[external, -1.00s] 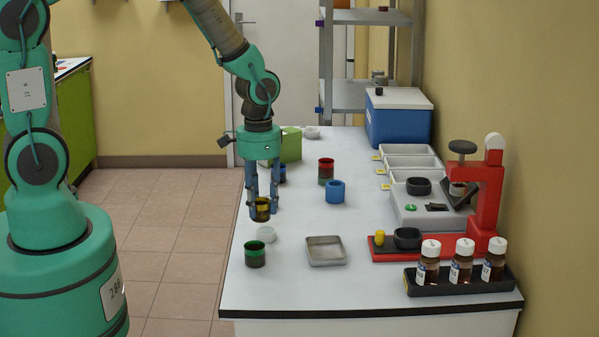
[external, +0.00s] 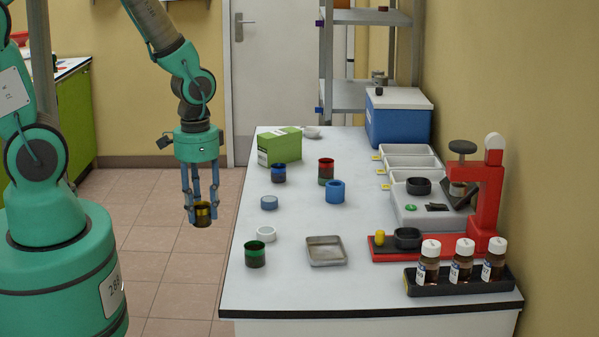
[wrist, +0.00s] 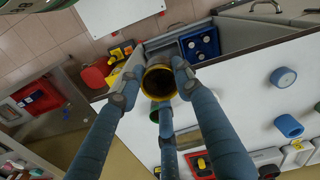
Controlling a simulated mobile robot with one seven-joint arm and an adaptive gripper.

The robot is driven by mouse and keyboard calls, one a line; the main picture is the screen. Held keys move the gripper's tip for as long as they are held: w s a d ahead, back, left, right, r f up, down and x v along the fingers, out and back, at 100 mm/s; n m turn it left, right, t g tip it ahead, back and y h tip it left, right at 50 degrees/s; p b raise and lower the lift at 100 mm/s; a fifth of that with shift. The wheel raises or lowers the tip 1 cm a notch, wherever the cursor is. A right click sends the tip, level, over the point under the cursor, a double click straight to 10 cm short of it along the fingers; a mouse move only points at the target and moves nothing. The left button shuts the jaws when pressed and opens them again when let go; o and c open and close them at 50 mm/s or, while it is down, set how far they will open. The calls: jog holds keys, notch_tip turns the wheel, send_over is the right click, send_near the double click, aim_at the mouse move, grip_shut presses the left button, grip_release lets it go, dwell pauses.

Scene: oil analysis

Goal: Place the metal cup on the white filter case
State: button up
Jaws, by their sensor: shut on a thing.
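A metal cup (external: 203,217) with a yellow band is between the fingertips of my gripper (external: 202,207). The gripper is shut on it and holds it in the air left of the table edge, roughly upright. In the wrist view the cup's yellow rim (wrist: 146,84) and dark inside face the camera, with fingers around it.
A green-banded cup (external: 255,256) and square metal tray (external: 326,251) are near the white case. Bottles (external: 461,262) and a red stand (external: 489,190) are at right.

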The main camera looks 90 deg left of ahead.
dwell(0.3)
jog(key=b, duration=0.1)
send_over(266, 230)
jog(key=shift+s+d+f, duration=0.3)
jog(key=shift+s+f, duration=0.05)
jog(key=shift+f, duration=0.35)
jog(key=shift+w+a, duration=0.25)
jog(key=shift+w, duration=0.2)
jog(key=shift+f+b, duration=0.55)
jog(key=shift+f, duration=1.25)
jog(key=shift+s+f, duration=0.1)
jog(key=shift+f, duration=0.05)
jog(key=o, duration=1.2)
jog(key=shift+c, duration=0.2)
